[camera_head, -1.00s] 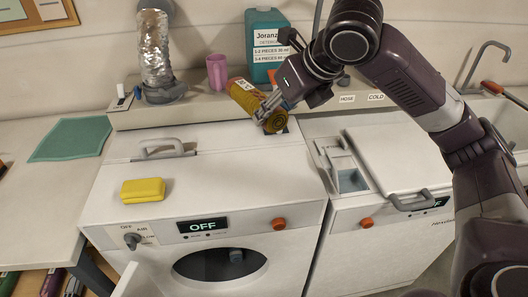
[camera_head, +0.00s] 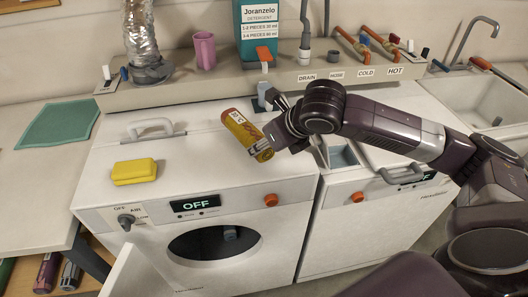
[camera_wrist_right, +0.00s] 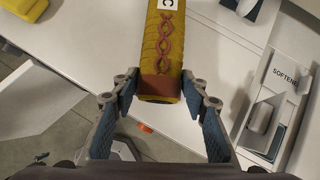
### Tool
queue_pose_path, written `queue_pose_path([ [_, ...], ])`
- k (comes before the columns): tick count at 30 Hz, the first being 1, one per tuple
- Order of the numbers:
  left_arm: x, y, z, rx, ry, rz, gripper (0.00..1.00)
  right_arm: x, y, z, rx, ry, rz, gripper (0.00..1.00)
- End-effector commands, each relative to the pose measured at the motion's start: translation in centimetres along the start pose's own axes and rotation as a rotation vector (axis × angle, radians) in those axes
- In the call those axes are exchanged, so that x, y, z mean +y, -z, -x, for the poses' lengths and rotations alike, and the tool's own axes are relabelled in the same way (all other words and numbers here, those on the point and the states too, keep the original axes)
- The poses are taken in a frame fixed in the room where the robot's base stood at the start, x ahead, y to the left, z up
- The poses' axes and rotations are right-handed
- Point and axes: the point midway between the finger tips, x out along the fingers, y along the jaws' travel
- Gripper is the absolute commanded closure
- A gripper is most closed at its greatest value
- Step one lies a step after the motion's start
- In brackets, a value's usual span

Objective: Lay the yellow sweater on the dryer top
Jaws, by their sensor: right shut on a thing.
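The yellow sweater (camera_head: 241,130) is a tight roll with a red cable pattern and a white label. My right gripper (camera_head: 267,141) is shut on its lower right end, and the roll is tilted over the right part of the dryer top (camera_head: 190,150). I cannot tell whether it touches the surface. In the right wrist view the sweater (camera_wrist_right: 165,45) runs up and away from between the fingers of my right gripper (camera_wrist_right: 160,84). My left gripper is not in view.
A yellow block (camera_head: 134,171) and a grey handle (camera_head: 150,128) are on the left of the dryer top. Behind is a ledge with a pink cup (camera_head: 204,50) and detergent jug (camera_head: 259,30). The washer (camera_head: 360,215) stands right. The dryer door (camera_head: 125,280) is open.

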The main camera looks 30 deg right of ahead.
Motion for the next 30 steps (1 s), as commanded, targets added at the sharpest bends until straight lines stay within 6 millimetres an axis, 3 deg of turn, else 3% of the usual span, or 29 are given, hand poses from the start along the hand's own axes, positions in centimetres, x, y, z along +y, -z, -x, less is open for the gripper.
queue_pose_path([
  [5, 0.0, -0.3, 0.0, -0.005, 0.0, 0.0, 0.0, 0.0, 1.6, -2.0, 0.001, -0.001, 0.0, 0.91],
  [15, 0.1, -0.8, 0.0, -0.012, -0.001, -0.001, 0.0, 0.0, 1.7, -2.3, 0.0, 0.0, 0.0, 0.91],
  [16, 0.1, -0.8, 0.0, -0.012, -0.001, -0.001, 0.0, 0.0, 1.8, -2.3, 0.002, 0.0, 0.0, 0.56],
  [18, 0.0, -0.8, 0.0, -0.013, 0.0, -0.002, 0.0, 0.0, 1.8, -2.3, 0.002, 0.0, 0.0, 0.48],
  [21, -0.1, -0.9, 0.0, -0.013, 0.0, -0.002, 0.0, 0.0, 1.7, -2.3, 0.001, 0.0, 0.0, 0.41],
  [30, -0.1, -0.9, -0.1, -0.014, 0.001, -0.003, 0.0, 0.0, 1.6, -2.0, 0.0, 0.0, 0.0, 0.41],
])
